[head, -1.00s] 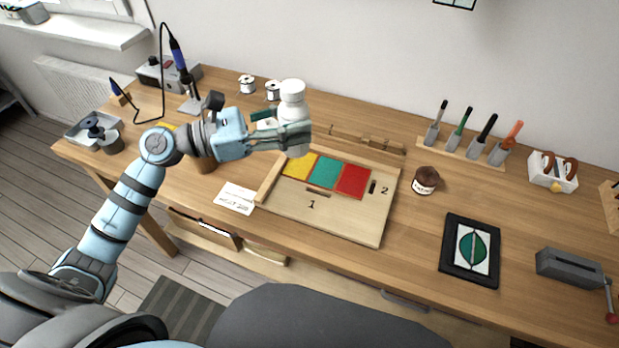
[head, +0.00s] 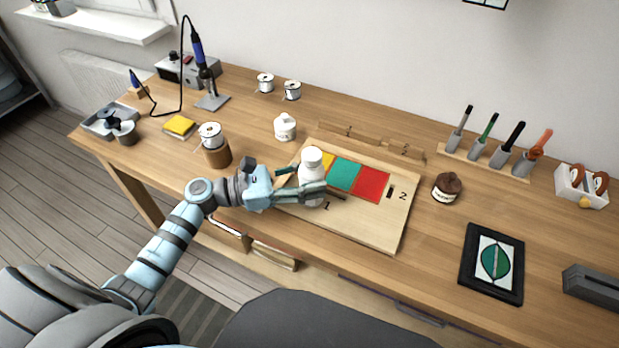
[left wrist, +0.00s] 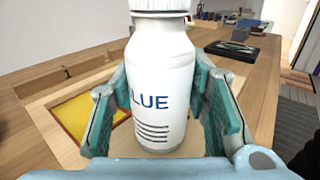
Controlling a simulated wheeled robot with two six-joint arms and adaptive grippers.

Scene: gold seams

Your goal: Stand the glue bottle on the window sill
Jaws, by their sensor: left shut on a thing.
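The white glue bottle (head: 311,172) is upright in my left gripper (head: 308,190), over the left part of the wooden board with the coloured panes. In the left wrist view the bottle (left wrist: 160,85) fills the middle, its blue lettering "LUE" facing me, with teal finger pads (left wrist: 218,108) on both sides. My left gripper is shut on it. I cannot tell whether the bottle's base touches the board. The white window sill (head: 100,24) shows at the top left. My right gripper is not in view.
The wooden board (head: 385,232) holds yellow, green and red panes. A white pot (head: 285,127), a brown container with a spool (head: 217,155), a soldering iron stand (head: 212,100) and a grey tray (head: 100,122) stand left and behind. A brown jar (head: 447,188) is to the right.

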